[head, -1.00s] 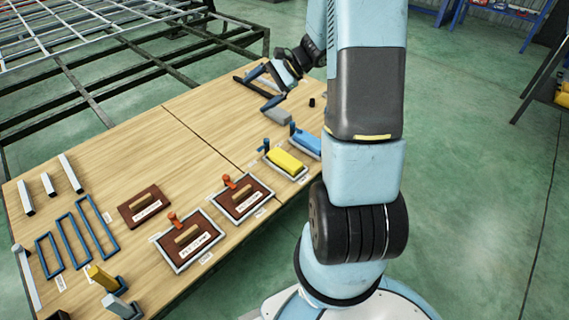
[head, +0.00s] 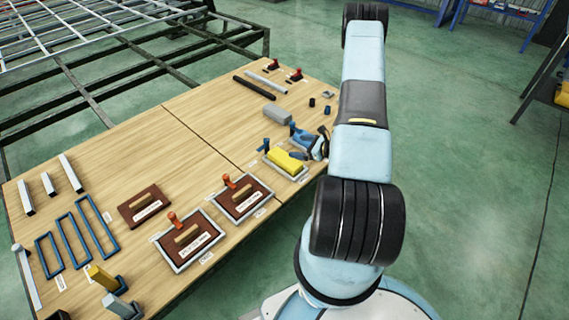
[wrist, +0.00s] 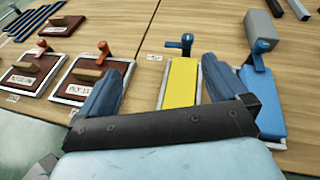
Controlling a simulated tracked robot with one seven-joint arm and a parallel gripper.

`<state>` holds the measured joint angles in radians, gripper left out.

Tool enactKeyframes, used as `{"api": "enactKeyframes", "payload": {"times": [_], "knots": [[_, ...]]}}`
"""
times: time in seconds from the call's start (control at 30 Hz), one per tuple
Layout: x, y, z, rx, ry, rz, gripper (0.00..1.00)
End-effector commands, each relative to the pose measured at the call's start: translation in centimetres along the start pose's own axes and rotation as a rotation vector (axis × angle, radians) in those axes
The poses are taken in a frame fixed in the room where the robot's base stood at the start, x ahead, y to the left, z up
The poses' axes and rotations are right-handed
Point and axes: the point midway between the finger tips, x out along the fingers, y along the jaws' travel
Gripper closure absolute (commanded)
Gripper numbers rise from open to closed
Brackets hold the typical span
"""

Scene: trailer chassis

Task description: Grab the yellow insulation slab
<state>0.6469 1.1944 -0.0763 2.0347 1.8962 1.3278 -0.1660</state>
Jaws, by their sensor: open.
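The yellow insulation slab (head: 284,161) lies in a light-framed tray with a blue clamp at its far end. In the wrist view the slab (wrist: 181,84) shows between my fingers, closer to the right one, with its near end hidden by the gripper's dark crossbar. My gripper (wrist: 168,64) is open and empty, its two blue fingers spread on either side of the slab. In the head view my gripper (head: 304,143) is just beyond and right of the slab. I cannot tell how high it is above the slab.
In the wrist view a blue slab (wrist: 263,100) with its own clamp stands close right of the yellow one. A grey block (head: 277,115) lies beyond. Framed brown panels (head: 241,199) with orange clamps sit to the left. The table's middle is clear.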

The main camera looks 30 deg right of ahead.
Motion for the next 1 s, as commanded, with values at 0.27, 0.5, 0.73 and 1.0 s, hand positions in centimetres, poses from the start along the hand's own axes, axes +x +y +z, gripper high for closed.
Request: {"api": "enactKeyframes", "payload": {"times": [0.27,0.5,0.73,1.0], "knots": [[-1.6,0.6,-9.8,0.153,0.051,-0.172,0.0],[-1.6,0.9,-12.4,0.187,0.066,-0.218,0.0],[1.8,0.1,-12.7,0.186,0.066,-0.218,0.0],[5.6,-0.7,-13.0,0.186,0.066,-0.218,0.0]]}}
